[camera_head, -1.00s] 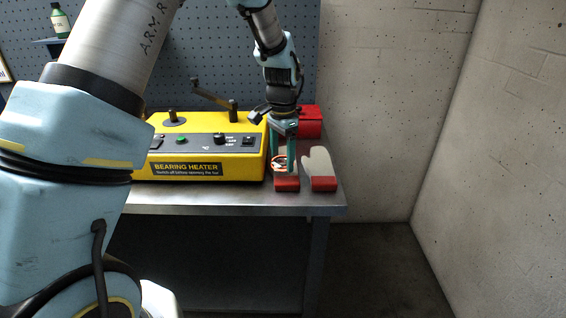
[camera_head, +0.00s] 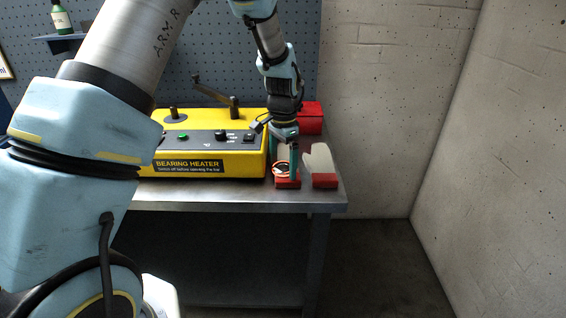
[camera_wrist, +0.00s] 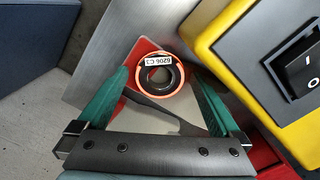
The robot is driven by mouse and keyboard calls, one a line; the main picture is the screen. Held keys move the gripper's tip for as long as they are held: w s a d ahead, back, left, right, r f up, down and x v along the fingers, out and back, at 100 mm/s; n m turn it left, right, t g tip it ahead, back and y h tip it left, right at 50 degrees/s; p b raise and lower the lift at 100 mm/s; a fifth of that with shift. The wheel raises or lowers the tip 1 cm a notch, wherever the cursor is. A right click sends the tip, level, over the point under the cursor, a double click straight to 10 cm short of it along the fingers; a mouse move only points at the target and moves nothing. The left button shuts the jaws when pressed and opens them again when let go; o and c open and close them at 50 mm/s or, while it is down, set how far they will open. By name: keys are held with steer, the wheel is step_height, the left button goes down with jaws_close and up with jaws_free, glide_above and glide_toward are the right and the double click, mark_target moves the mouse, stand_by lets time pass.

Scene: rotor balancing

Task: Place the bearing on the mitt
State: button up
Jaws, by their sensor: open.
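The bearing (camera_wrist: 160,75) is a dark ring with an orange band around it and a white label reading 6206 C3. It lies flat on the left mitt (camera_wrist: 143,50), a pale mitt with a red cuff, near that cuff. In the head view the bearing (camera_head: 281,169) shows as a small orange ring above the red cuff of the mitt (camera_head: 288,182). My gripper (camera_wrist: 161,77) is open, with one green finger on each side of the bearing, and gaps show between fingers and bearing. In the head view my gripper (camera_head: 283,172) points down over the mitt.
The yellow bearing heater (camera_head: 210,145) stands close to the left of my gripper. A second mitt (camera_head: 322,162) lies to the right, and a red box (camera_head: 310,118) stands behind. The bench's front edge (camera_head: 235,206) is near the mitts.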

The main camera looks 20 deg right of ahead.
step_height(320, 180, up, 12)
steer(key=b, duration=0.2)
steer(key=a+n, duration=0.1)
steer(key=a, duration=0.1)
steer(key=w+a+n, duration=0.1)
steer(key=a, duration=0.4)
steer(key=shift+w+a+n, duration=0.25)
steer(key=shift+w+n, duration=0.1)
steer(key=shift+n, duration=0.05)
steer(key=s+a+f+n, duration=0.1)
steer(key=s+a+n, duration=0.2)
steer(key=a, duration=0.6)
steer(key=s+a+f+n+t, duration=0.1)
steer(key=s+a+f+n, duration=0.1)
steer(key=a+n, duration=0.3)
steer(key=s+a+f+n, duration=0.1)
steer(key=s+a+n, duration=0.3)
steer(key=a, duration=0.9)
steer(key=shift+s+f+t, duration=0.15)
steer(key=shift+f+t, duration=0.05)
steer(key=shift+t, duration=0.1)
steer(key=shift+a, duration=0.1)
steer(key=shift+c, duration=0.2)
